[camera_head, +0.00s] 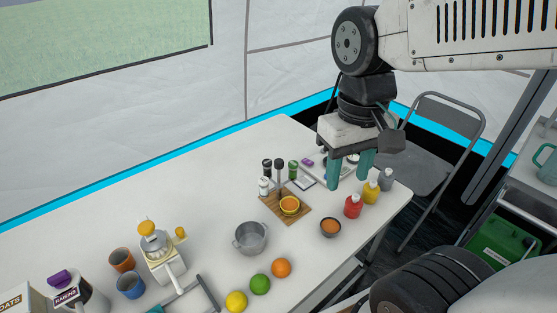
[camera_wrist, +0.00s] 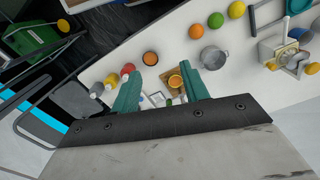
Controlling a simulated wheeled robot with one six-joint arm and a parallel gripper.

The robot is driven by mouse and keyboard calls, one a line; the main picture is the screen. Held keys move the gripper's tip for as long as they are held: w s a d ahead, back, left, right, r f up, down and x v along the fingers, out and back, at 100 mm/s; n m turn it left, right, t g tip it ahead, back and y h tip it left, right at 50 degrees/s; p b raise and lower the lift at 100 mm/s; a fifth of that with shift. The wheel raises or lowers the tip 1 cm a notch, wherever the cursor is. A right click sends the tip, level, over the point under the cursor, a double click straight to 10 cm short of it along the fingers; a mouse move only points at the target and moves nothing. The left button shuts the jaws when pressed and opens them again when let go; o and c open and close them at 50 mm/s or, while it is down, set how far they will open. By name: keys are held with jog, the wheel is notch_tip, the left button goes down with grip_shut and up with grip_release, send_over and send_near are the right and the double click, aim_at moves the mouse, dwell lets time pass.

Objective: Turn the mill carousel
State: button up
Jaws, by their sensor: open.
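The mill carousel (camera_head: 279,174) stands on the white table in the head view, a cluster of small mills with black, white and green parts around a centre post. It is beside a wooden board (camera_head: 270,203) with an orange-yellow round item (camera_head: 289,205) on it. My gripper (camera_head: 350,178) is open and empty, its two teal fingers pointing down, to the right of the carousel in the head view and apart from it. In the wrist view the fingers (camera_wrist: 165,82) frame the board area; the carousel is small and partly cut off there, its mills hard to tell apart.
A red bottle (camera_head: 353,206), a yellow bottle (camera_head: 371,191) and a grey bottle (camera_head: 386,179) stand near the right table edge. A small bowl (camera_head: 331,228), a metal pot (camera_head: 251,238) and loose fruit (camera_head: 260,284) lie in front. A folding chair (camera_head: 425,160) stands behind the table.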

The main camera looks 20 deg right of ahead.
jog(key=w+a+f+m+g, duration=0.1)
jog(key=w+f+m, duration=0.2)
jog(key=w+m, duration=0.4)
jog(key=w+a+f+m, duration=0.1)
jog(key=w+f+m, duration=0.25)
jog(key=w, duration=0.55)
jog(key=m, duration=1)
send_over(279, 161)
jog(key=shift+s+f+t, duration=0.15)
jog(key=shift+s+t, duration=0.05)
jog(key=shift+t, duration=0.2)
jog(key=shift+w+r+m, duration=0.2)
jog(key=shift+m, duration=0.45)
jog(key=shift+w+f+m, duration=0.1)
jog(key=shift+m, duration=0.7)
notch_tip(279, 161, down, 8)
jog(key=shift+r, duration=0.15)
